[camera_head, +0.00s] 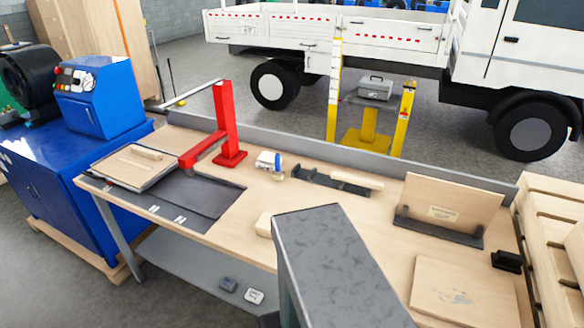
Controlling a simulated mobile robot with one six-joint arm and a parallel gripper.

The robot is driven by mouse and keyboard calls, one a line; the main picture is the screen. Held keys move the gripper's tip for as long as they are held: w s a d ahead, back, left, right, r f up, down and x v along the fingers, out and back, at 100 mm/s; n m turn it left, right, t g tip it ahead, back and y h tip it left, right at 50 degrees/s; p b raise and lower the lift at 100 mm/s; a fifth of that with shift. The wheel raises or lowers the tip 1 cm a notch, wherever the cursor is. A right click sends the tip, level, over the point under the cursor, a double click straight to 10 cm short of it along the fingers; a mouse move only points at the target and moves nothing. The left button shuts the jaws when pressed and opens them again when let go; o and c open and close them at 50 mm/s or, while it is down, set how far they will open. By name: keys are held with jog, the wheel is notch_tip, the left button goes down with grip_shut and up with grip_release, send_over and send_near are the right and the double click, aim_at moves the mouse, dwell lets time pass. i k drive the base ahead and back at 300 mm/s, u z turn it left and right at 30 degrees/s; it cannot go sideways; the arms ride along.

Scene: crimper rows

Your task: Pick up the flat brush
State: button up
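I cannot single out the flat brush with certainty. A pale wooden piece (357,180) lies at the right end of a low black rack at the middle back of the bench. Another pale wooden block (264,224) lies near the front edge, partly hidden behind my grey arm link. Two thin wooden pieces, one rounded (147,153), lie on the board-like tray (112,176) at the left. Any of these could be brush-like, but bristles are too small to tell. My gripper's fingers do not show; only a grey link of mine fills the front middle.
The wooden bench (230,222) carries a red stand (228,130), a dark mat (205,196), a small white-and-blue item (273,162), a board in a black holder (452,205), a flat board (462,294) and a small black object (507,261). Pallets (555,225) stand right.

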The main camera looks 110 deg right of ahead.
aim_at(277, 173)
jog(key=u, duration=0.2)
jog(key=k, duration=0.7)
jog(key=z, duration=2.05)
jog(key=i, duration=1)
jog(key=z, duration=0.05)
jog(key=k, duration=0.25)
jog(key=z, duration=0.1)
